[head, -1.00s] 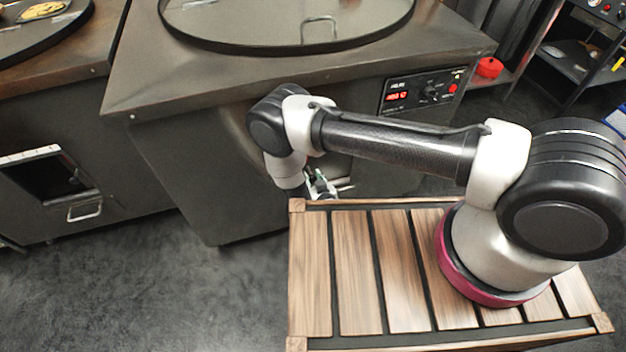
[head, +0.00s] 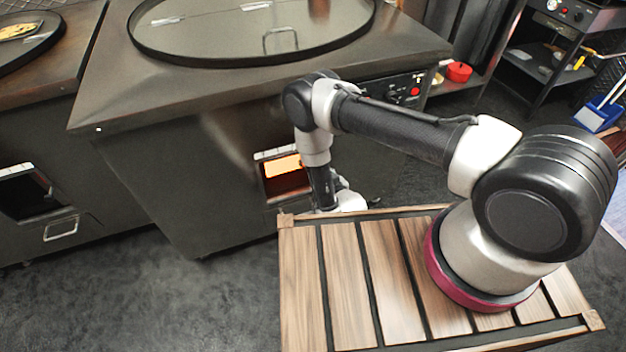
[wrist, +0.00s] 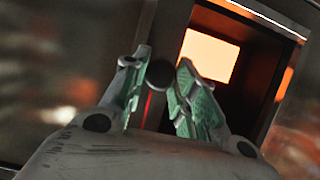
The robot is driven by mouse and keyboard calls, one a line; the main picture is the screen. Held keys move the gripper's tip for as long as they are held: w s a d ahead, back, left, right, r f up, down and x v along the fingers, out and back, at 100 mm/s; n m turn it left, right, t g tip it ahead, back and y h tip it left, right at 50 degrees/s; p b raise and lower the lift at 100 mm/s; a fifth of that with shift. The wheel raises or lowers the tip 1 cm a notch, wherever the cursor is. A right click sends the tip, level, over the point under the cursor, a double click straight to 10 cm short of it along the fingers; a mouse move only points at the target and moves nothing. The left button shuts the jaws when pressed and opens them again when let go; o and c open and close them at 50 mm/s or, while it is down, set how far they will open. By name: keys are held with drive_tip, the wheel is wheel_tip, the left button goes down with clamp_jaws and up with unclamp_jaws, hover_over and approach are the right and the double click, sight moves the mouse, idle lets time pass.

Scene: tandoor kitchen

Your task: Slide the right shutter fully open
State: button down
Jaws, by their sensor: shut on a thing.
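The right oven's front opening (head: 285,176) glows orange and is uncovered in the part I see, just left of my wrist in the head view. In the wrist view the bright opening (wrist: 210,58) lies right of my fingers. My gripper (wrist: 158,92) has its green-padded fingers on either side of a dark round knob (wrist: 158,75). The knob stands in front of a grey panel (wrist: 162,35), which looks like the right shutter beside the opening. In the head view my arm hides the shutter and most of the gripper.
The left oven has its own dark opening (head: 25,190) with a metal handle (head: 60,229) below it. A round lid (head: 250,30) covers the right oven's top. A red pot (head: 459,72) sits on a shelf at the back right. The floor (head: 180,300) at the lower left is clear.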

drive_tip(key=shift+w+d, duration=0.1)
drive_tip(key=shift+d, duration=0.3)
drive_tip(key=c, duration=1.1)
unclamp_jaws()
drive_tip(key=shift+d, duration=0.1)
drive_tip(key=shift+c, duration=0.2)
drive_tip(key=v, duration=1.2)
